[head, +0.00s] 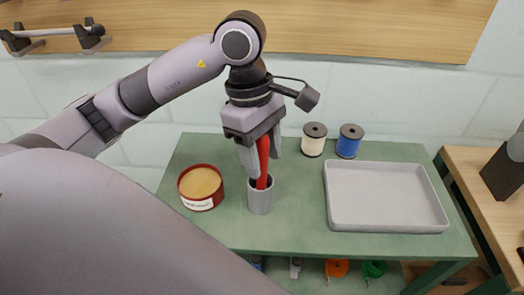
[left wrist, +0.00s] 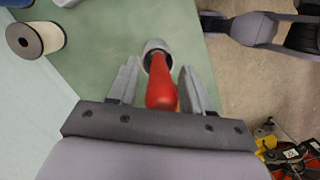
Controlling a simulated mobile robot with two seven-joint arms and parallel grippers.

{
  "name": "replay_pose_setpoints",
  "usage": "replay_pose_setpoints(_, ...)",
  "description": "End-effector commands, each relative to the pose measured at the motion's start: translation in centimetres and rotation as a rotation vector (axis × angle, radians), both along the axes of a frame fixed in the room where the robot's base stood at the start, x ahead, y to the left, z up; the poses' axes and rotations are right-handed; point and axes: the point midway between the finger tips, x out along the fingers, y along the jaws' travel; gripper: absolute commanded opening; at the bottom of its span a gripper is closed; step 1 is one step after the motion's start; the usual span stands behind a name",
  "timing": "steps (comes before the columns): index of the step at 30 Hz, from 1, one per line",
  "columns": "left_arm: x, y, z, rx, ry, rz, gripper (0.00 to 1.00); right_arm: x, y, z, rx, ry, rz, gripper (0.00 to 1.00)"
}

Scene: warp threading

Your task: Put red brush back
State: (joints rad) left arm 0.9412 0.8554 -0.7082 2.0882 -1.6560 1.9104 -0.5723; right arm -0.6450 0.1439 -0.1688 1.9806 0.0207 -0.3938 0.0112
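The red brush (head: 263,158) stands nearly upright with its lower end inside the grey cup (head: 260,201) on the green table. My left gripper (head: 263,161) is above the cup, pointing down, with one finger on each side of the brush handle. In the left wrist view the red handle (left wrist: 161,88) lies between the fingers, with a gap on its left side and little or none on its right. The cup rim (left wrist: 157,46) shows behind it. The brush's lower end is hidden in the cup. My right gripper is not seen.
A tan-filled red tin (head: 201,188) stands left of the cup. A white spool (head: 314,139) and a blue spool (head: 349,141) stand at the back. An empty grey tray (head: 436,227) lies at the right. Open table separates cup and tray.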

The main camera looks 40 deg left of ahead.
Motion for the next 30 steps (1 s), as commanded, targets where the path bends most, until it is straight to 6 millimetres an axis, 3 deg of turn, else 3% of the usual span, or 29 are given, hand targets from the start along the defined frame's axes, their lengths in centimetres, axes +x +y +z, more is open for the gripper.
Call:
replay_pose_setpoints(13, 0.0, 0.0, 0.7, 0.000, -0.001, 0.001, 0.54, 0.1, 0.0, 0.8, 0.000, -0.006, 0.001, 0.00)
replay_pose_setpoints(24, 0.2, 1.3, 7.7, 0.000, -0.005, 0.002, 0.54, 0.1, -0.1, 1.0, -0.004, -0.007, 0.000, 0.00)
replay_pose_setpoints(30, 0.2, 1.9, 10.4, 0.000, -0.003, 0.003, 0.54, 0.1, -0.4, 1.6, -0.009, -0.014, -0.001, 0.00)
